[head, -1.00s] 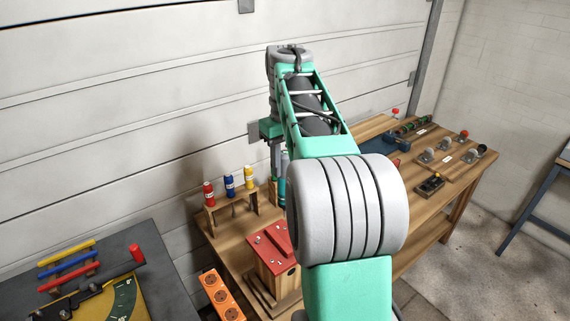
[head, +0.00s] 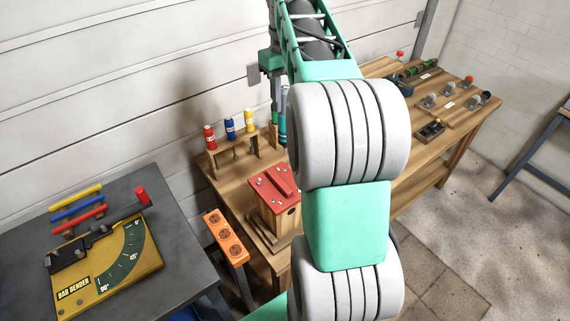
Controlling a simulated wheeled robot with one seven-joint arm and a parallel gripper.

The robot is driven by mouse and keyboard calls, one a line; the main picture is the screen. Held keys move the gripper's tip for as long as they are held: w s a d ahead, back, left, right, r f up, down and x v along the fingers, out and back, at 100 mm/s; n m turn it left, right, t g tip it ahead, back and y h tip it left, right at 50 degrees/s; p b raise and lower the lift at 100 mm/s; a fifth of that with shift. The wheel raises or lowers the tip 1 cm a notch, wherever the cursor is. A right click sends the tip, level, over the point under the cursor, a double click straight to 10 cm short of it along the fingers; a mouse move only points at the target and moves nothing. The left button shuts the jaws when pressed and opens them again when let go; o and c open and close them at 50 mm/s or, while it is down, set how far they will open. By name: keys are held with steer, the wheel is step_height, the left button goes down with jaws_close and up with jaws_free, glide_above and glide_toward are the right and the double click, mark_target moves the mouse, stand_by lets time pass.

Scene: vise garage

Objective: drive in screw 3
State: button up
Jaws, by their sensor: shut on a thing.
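My gripper (head: 276,98) hangs from the arm beyond the wooden tool rack's right end, pointing down. It is shut on a teal cylindrical thing (head: 282,128), perhaps a driver handle; the arm hides part of it, and its lower end is unclear. The wooden box (head: 287,222) with a red lid (head: 270,186) stands on the wooden bench, nearer than the gripper. Small grey dots, possibly screw heads, show on the lid; I cannot tell which is screw 3. My arm covers the area right of the box.
An orange socket strip (head: 226,236) is left of the box. A bar bender (head: 122,258) lies on the grey table (head: 185,268). Knobs and fittings occupy the bench's right side.

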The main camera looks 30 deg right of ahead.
jaws_close()
steer(key=shift+w+a+r, duration=0.15)
steer(key=shift+w+a, duration=0.05)
steer(key=shift+a, duration=0.2)
steer(key=a+r+n, duration=0.2)
steer(key=a, duration=0.7)
step_height(320, 180, down, 6)
steer(key=m+b, duration=0.2)
steer(key=b, duration=0.3)
steer(key=shift+s+d+f, duration=0.15)
steer(key=shift+s+f, duration=0.05)
steer(key=shift+s, duration=0.25)
steer(key=shift+f+b, duration=0.5)
steer(key=shift+b, duration=0.05)
steer(key=shift+f+b, duration=0.8)
steer(key=shift+b, duration=0.05)
stand_by(0.7)
stand_by(0.5)
